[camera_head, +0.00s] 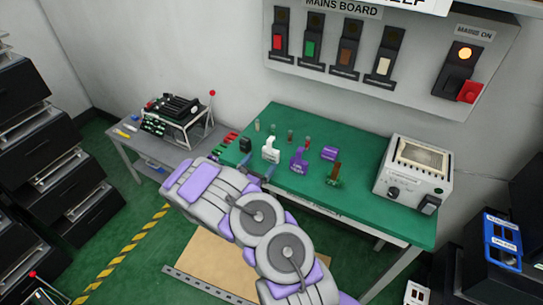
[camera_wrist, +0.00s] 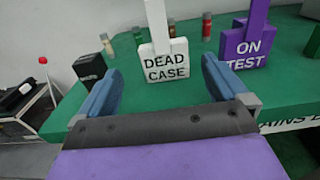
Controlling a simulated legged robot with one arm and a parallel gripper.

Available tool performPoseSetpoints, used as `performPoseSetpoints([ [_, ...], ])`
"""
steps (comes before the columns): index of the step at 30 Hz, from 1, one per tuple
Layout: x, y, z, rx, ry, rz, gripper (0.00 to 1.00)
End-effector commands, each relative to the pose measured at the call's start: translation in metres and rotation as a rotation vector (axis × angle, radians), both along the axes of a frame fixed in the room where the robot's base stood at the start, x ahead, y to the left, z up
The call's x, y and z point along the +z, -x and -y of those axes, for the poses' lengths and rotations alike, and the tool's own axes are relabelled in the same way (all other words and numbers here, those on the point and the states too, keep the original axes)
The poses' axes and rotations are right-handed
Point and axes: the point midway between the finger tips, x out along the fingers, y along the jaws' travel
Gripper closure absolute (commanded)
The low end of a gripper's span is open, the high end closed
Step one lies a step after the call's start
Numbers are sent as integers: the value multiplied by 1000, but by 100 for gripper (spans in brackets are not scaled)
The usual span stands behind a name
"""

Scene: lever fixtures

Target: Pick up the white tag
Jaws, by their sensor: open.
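The white tag (camera_head: 270,151) stands upright on the green bench top, near its front left part. In the wrist view the white tag (camera_wrist: 166,65) reads "DEAD CASE" and has a tall upright stem whose top is cut off. My gripper (camera_wrist: 160,66) is open, with one blue finger left of the tag and the other right of it in the picture. The tag appears beyond the fingertips, with nothing held. In the head view my gripper (camera_head: 257,166) is at the bench's front left edge, partly hidden by my arm.
A purple "ON TEST" tag (camera_wrist: 247,47) stands just right of the white tag. A black block (camera_wrist: 89,67) is to its left, and several small bottles stand behind.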

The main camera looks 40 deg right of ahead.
Motion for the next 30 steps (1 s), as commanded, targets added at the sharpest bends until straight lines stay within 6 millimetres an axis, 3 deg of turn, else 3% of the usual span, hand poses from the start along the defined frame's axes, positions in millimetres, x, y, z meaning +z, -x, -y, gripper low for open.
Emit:
performPoseSetpoints([
  [3, -1, -6, 17, -4, 1, 1, 0],
  [11, 0, -13, 34, -1, 0, 2, 0],
  [21, -1, -24, 77, -4, 0, 5, 0],
  [30, 1, -27, 79, 0, 3, 2, 0],
])
